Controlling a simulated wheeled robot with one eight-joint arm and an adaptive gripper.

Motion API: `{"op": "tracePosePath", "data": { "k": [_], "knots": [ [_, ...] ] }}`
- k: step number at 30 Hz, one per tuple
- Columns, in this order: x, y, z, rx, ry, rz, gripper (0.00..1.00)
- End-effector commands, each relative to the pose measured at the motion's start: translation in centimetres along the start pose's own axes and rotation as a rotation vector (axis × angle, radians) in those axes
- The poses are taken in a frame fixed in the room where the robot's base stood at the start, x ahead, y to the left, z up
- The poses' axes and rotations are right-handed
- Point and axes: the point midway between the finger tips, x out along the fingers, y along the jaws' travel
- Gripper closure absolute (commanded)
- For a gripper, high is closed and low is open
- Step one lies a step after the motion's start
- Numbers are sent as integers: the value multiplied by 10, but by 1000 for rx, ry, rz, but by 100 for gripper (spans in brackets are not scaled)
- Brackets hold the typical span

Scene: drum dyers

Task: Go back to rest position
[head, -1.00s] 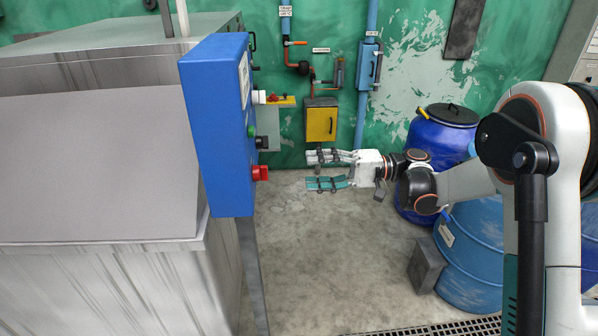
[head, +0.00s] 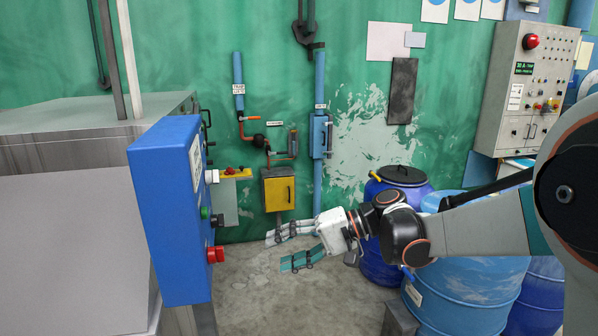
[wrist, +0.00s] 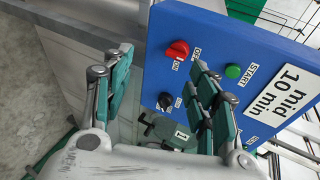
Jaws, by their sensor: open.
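My gripper (head: 291,247) is open and empty in the head view, pointing left in free air to the right of the blue control box (head: 168,212). In the wrist view the two teal-padded fingers of my gripper (wrist: 160,98) are spread apart. Beyond them the blue control box (wrist: 285,50) shows a red knob (wrist: 178,50) marked OFF and ON, a green START button (wrist: 233,71) and a black knob (wrist: 165,101). A label on it reads "mid 10 min". In the head view the red knob (head: 216,254) sticks out from the box's right side.
Blue drums (head: 465,285) stand below and behind my arm at the right. A yellow box (head: 279,190) and pipes are on the green wall. A control cabinet (head: 520,90) hangs at the upper right. A grey metal machine (head: 70,250) fills the left. Bare floor lies between.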

Motion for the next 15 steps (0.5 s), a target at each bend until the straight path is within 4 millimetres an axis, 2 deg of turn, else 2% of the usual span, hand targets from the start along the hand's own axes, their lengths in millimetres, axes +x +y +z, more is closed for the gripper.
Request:
{"op": "tracePosePath", "data": {
  "k": [1, 8, 15],
  "knots": [
    [-6, 0, 11, 1, 26, 48, 47],
    [-35, 14, 52, -15, 148, 279, 47],
    [-73, 41, 100, -59, 271, 516, 47]
  ]
}}
